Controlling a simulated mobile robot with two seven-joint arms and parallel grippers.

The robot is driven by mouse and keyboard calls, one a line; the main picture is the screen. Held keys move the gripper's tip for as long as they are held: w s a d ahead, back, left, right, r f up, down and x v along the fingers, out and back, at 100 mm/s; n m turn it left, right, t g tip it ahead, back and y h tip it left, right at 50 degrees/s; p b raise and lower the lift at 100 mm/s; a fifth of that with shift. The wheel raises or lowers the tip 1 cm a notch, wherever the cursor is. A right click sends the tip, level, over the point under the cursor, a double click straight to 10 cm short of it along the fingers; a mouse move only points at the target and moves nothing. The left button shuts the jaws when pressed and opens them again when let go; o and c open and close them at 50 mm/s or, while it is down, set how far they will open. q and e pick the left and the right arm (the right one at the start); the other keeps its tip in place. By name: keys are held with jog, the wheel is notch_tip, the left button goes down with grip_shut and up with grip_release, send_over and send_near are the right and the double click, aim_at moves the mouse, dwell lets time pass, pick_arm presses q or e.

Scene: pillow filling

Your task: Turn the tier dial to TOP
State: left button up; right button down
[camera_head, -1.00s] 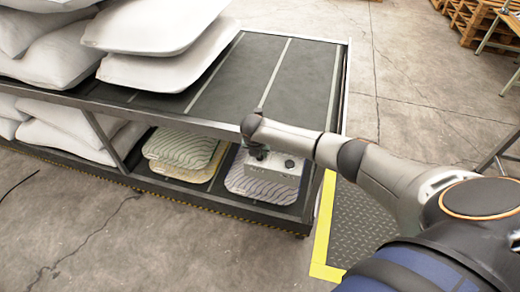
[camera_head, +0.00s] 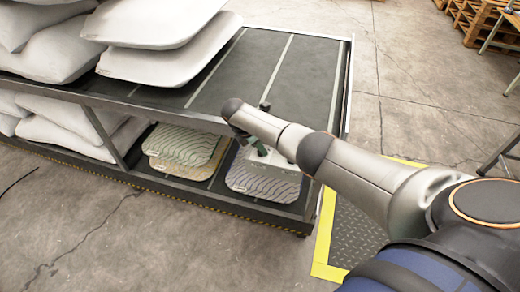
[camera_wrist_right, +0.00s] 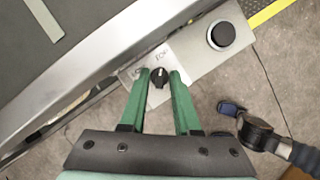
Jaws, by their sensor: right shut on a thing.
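The tier dial (camera_wrist_right: 158,79) is a small black knob on a light grey control box (camera_wrist_right: 192,62) at the rack's edge. Labels sit beside it; one above the knob seems to read TOP, the other, to its left, is hard to read. I cannot tell firmly which label the pointer faces. My right gripper (camera_wrist_right: 160,75) has its green fingers on both sides of the knob, shut on it. In the head view my right gripper (camera_head: 258,146) is at the box, and my arm hides the dial. My left gripper is not in the head view.
A large black button (camera_wrist_right: 222,35) sits on the same box. The dark rack top (camera_head: 290,50) is bare at the right. White pillows (camera_head: 155,50) are stacked at the left. Patterned pads (camera_head: 262,180) lie on the lower shelf. Yellow tape (camera_head: 325,225) edges a floor mat.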

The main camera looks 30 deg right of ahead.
dwell(0.3)
jog(key=c, duration=0.6)
grip_release()
jog(key=shift+c, duration=0.2)
jog(key=p+v, duration=0.3)
jog(key=v, duration=0.9)
jog(key=shift+r, duration=0.3)
jog(key=shift+w+f, duration=0.1)
